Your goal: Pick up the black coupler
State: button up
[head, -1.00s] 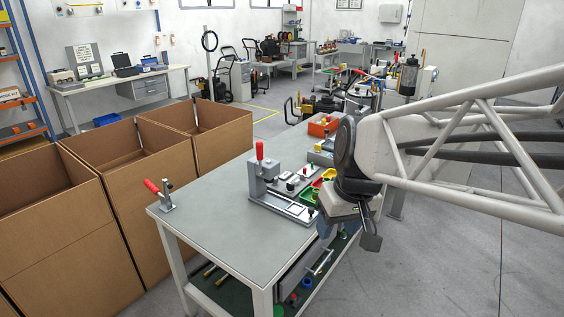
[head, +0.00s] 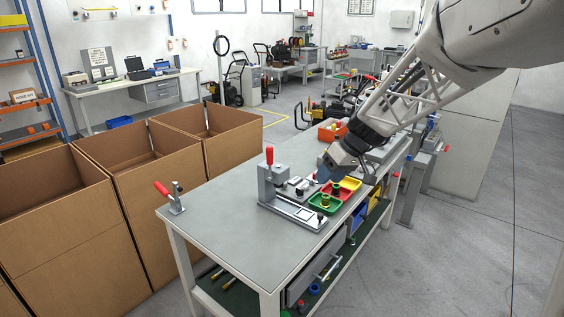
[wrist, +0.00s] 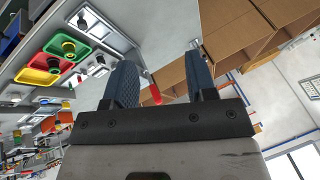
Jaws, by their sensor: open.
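My gripper (head: 328,168) is above the workbench beside the small trays, in the head view. In the wrist view my gripper (wrist: 160,75) shows two blue fingers wide apart with nothing between them. A small dark part (wrist: 82,22) stands on the pale fixture plate. Another dark part (wrist: 68,46) is in the green tray (wrist: 54,47), and one more (wrist: 53,65) is in the red tray (wrist: 38,63). I cannot tell which of these is the black coupler. All of them are apart from the fingers.
A grey clamp fixture (head: 268,188) with a red handle stands on the bench (head: 225,215). A yellow tray (head: 350,183) is close to my gripper. A second red-handled clamp (head: 176,198) is at the left edge. Cardboard boxes (head: 160,180) line the left side. The bench's front left is clear.

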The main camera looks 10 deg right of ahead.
jog(key=w+d+f+n+y, duration=0.1)
jog(key=w+d+f, duration=0.1)
jog(key=w, duration=0.3)
jog(key=w+d+f+n+y, duration=0.1)
jog(key=w+d+f, duration=0.1)
jog(key=w, duration=0.4)
jog(key=n+t+y, duration=0.3)
jog(key=t, duration=0.2)
send_near(336, 191)
jog(key=w, duration=0.1)
jog(key=w+a, duration=0.1)
jog(key=shift+w+a+r, duration=0.3)
jog(key=shift+r, duration=0.1)
jog(key=shift+a, duration=0.1)
jog(key=shift+x, duration=1.25)
jog(key=shift+f, duration=0.1)
